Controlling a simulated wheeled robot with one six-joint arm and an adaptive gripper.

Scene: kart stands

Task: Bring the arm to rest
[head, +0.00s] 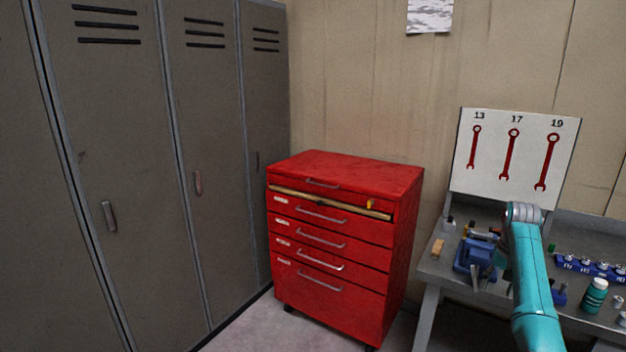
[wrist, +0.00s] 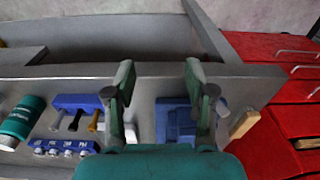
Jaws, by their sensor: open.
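My teal arm (head: 532,275) rises from the bottom right of the head view and bends over the workbench. My gripper (wrist: 159,72) shows in the wrist view with its two fingers wide apart and nothing between them. It is above the grey workbench (wrist: 150,82), which also shows in the head view (head: 437,268). In the head view I cannot make out the fingers clearly around the arm's end.
On the bench are a blue vise (head: 470,255), a wooden block (head: 437,249), a blue socket rail (head: 590,267) and a green bottle (head: 594,295). A wrench board (head: 490,180) stands behind. A red drawer cabinet (head: 400,270) and grey lockers (head: 120,150) are left. Floor shows between.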

